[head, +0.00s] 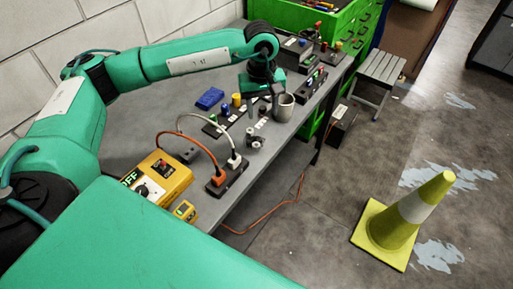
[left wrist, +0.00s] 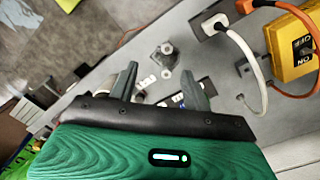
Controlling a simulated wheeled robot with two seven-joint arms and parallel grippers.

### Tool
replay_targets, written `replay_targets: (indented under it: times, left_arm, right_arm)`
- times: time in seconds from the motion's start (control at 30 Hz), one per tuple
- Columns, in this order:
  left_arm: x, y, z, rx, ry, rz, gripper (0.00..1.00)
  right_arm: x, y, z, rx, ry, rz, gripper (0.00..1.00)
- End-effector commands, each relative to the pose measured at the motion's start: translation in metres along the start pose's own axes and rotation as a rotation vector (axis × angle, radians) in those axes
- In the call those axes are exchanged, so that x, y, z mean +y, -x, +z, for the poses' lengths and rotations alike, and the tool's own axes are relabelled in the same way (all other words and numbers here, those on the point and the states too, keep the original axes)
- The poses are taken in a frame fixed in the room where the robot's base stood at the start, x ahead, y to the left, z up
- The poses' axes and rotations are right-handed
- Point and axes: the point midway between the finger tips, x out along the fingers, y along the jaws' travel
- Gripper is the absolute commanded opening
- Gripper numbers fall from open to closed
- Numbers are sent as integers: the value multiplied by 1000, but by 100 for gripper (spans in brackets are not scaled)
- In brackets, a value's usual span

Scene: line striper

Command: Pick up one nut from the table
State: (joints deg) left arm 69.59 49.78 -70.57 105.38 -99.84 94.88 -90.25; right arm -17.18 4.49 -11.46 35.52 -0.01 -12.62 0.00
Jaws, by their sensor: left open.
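My left gripper (head: 262,109) is over the table behind the nuts, between the mug and the dark strip of parts. In the left wrist view its two fingers (left wrist: 160,72) are spread apart with nothing held between them. I cannot tell its exact height above the table. My right gripper is not in view.
A grey mug (head: 284,107) stands right beside the left gripper. A power strip (head: 227,175) with orange and white cables and a yellow switch box (head: 158,178) are nearer. A blue block (head: 209,98) lies behind. A yellow cone (head: 401,222) stands on the floor.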

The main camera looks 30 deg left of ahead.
Motion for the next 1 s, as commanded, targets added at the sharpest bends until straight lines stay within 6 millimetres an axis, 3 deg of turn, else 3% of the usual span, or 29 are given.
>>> replay_targets:
  times: [0.03, 0.23, 0.37, 0.7, 1.0]
  left_arm:
    - [-3, -16, -4, 12, -2, -10, 49]
    - [-10, -26, -10, 32, -6, -33, 49]
    - [-11, -37, -10, 31, -6, -38, 49]
    - [-13, -98, -12, 30, -7, -36, 49]
    - [-17, -118, -13, 31, -6, -36, 49]
  right_arm:
    - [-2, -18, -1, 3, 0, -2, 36]
    - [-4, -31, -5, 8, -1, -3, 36]
    - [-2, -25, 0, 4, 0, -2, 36]
    - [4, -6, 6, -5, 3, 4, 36]
    - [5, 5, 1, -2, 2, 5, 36]
